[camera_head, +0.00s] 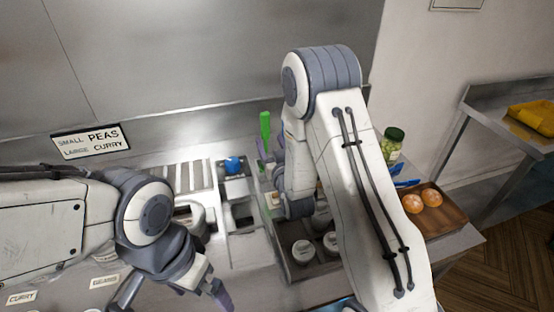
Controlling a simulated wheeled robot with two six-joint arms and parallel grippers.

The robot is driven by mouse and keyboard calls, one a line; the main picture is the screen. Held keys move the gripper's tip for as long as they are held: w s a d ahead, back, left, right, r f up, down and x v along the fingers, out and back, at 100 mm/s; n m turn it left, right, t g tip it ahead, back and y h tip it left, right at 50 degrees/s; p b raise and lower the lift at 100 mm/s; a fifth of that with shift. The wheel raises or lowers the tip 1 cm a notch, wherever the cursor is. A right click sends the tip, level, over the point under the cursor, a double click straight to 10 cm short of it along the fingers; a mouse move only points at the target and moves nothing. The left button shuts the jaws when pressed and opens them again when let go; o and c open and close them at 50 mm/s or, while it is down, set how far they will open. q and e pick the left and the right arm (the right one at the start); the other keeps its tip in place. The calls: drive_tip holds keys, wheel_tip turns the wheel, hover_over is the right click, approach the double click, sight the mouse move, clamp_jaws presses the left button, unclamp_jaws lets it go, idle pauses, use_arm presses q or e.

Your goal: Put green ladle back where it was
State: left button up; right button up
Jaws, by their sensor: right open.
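The green ladle (265,126) shows as an upright green handle against the back metal wall. Its lower part is hidden by my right gripper and the containers. My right gripper (264,158) is open, right at the lower end of the visible handle. I cannot tell whether its fingers touch the handle. My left gripper (172,291) is at the lower left, well away from the ladle, with its fingers apart and nothing seen between them.
A blue round object (232,164) sits in a compartment left of the ladle. White-lidded containers (303,251) stand in a dark tray below. A green jar (392,146) and a wooden tray (449,211) with orange-brown round items are at the right. A sign (91,142) stands at the back left.

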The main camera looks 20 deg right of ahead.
drive_tip(key=s+p, duration=0.6)
drive_tip(key=s, duration=0.1)
drive_tip(key=shift+s, duration=0.2)
drive_tip(key=s+a+r+n+g+y, duration=0.1)
drive_tip(key=s+a+n+g+y, duration=0.2)
drive_tip(key=a, duration=0.4)
drive_tip(key=s+a+r+g, duration=0.1)
drive_tip(key=s+a+g, duration=0.1)
drive_tip(key=a+g, duration=0.45)
drive_tip(key=s+r+n+g+h, duration=0.1)
drive_tip(key=s+r+n+g, duration=0.1)
drive_tip(key=s, duration=1)
drive_tip(key=s+d+r+n+g+h, duration=0.1)
drive_tip(key=s+r+g, duration=0.3)
drive_tip(key=s, duration=0.9)
drive_tip(key=shift+d+r+n+g, duration=0.2)
drive_tip(key=shift+n+g, duration=0.4)
drive_tip(key=shift+g, duration=0.55)
drive_tip(key=shift+s, duration=0.1)
